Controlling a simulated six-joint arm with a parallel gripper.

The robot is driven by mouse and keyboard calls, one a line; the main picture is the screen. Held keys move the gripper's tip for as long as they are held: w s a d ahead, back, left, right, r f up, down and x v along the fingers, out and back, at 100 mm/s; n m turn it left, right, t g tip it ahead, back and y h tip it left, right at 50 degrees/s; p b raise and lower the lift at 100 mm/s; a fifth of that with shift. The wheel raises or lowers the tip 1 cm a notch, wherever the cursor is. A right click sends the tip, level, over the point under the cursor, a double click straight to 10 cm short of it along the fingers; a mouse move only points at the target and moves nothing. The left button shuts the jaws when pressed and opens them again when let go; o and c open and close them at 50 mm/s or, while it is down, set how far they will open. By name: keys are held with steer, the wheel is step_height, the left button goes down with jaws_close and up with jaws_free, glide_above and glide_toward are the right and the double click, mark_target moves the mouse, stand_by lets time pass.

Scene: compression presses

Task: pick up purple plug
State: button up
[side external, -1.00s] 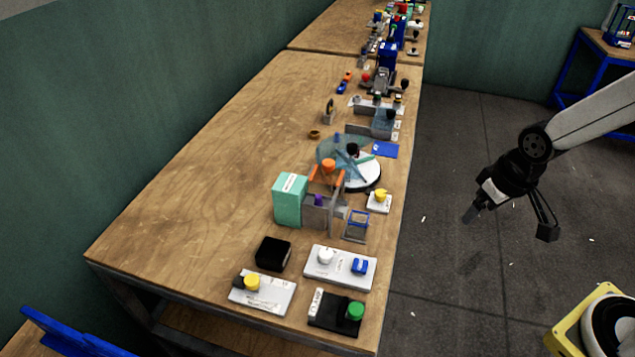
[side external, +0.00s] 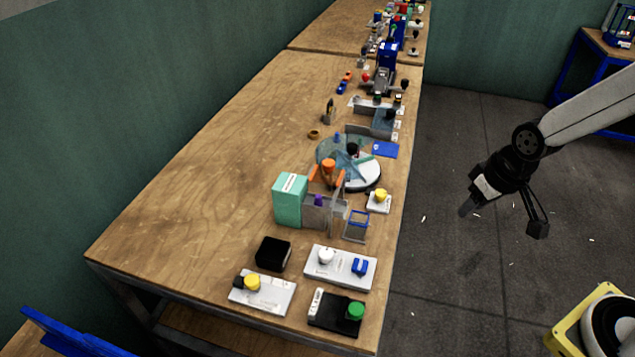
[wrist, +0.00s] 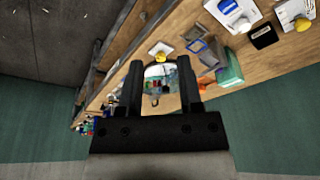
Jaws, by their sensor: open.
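The purple plug (side external: 319,200) is a small purple piece at the grey fixture beside the mint-green box (side external: 289,200) on the wooden table. I cannot tell how deep it sits in the fixture. My gripper (side external: 502,222) is open and empty, off the table's right edge over the grey floor, well apart from the plug. In the wrist view my gripper (wrist: 158,75) shows two dark fingers apart with nothing held between them.
An orange part (side external: 328,167) and a round white turntable (side external: 362,178) stand behind the fixture. A clear panel and a blue-rimmed holder (side external: 356,226) stand to its right. A black box (side external: 273,253) and button panels are in front. The table's left half is clear.

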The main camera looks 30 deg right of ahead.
steer(key=w+a+m+t, duration=0.15)
steer(key=w+a, duration=0.25)
steer(key=w, duration=0.4)
steer(key=w+a+t, duration=0.3)
steer(key=w+a, duration=0.1)
steer(key=w, duration=0.4)
steer(key=m+t+h, duration=0.4)
steer(key=m, duration=0.1)
glide_above(318, 198)
step_height(318, 198, down, 4)
steer(key=s+a+f+m+g+h, duration=0.3)
steer(key=s+a+f+h, duration=0.15)
steer(key=f, duration=0.35)
steer(key=shift+n, duration=0.25)
steer(key=shift+r+x, duration=0.15)
steer(key=shift+x, duration=1.8)
steer(key=shift+r+x, duration=0.15)
steer(key=shift+x, duration=1.8)
steer(key=shift+w+d, duration=0.1)
steer(key=shift+w, duration=0.05)
jaws_close()
